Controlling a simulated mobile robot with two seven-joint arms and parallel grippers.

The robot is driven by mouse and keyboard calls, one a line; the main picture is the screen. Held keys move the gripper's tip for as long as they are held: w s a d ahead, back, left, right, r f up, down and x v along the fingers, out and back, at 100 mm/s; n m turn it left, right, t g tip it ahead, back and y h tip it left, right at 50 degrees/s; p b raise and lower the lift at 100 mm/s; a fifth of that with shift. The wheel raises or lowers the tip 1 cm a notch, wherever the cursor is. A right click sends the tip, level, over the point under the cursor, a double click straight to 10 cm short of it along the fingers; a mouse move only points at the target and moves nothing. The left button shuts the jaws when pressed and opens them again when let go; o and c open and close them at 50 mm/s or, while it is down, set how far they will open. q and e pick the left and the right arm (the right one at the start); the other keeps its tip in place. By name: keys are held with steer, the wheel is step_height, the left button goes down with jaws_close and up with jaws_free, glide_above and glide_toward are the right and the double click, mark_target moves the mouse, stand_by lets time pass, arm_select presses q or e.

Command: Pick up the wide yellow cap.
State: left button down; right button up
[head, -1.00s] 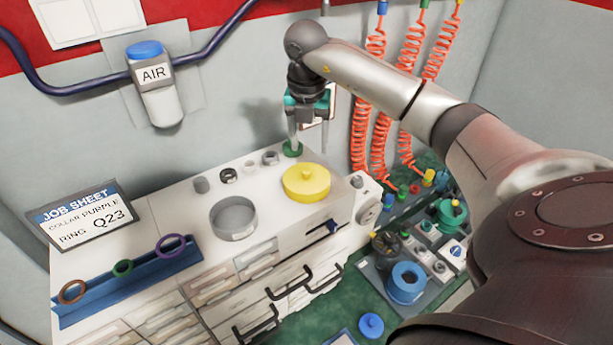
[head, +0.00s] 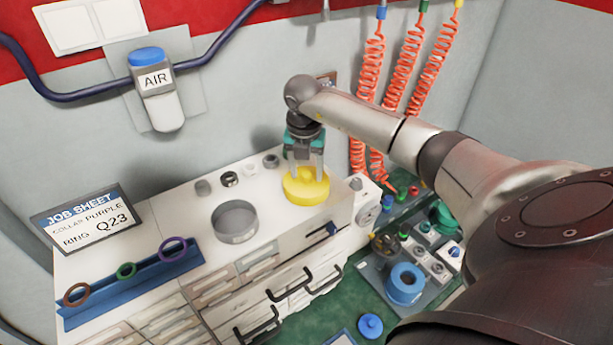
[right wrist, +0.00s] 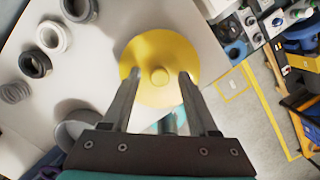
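The wide yellow cap (head: 306,191) is a round disc with a small central knob, lying on the white cabinet top (head: 276,222) near its right end. My right gripper (head: 306,172) is over the cap, pointing down. In the right wrist view the cap (right wrist: 160,48) lies under the fingertips, and its knob shows between the two spread fingers (right wrist: 160,75). The gripper is open, with a gap on each side of the knob. I cannot tell whether the fingertips touch the cap's top. My left gripper is not in view.
A grey open ring-shaped cup (head: 235,222) stands left of the cap. Several small grey and black rings and nuts (head: 229,179) line the back. A blue rack (head: 140,278) holds brown, green and purple rings. Orange coiled hoses (head: 368,75) hang at the back right.

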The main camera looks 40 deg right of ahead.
jaws_close()
steer(key=shift+r, duration=0.1)
stand_by(0.5)
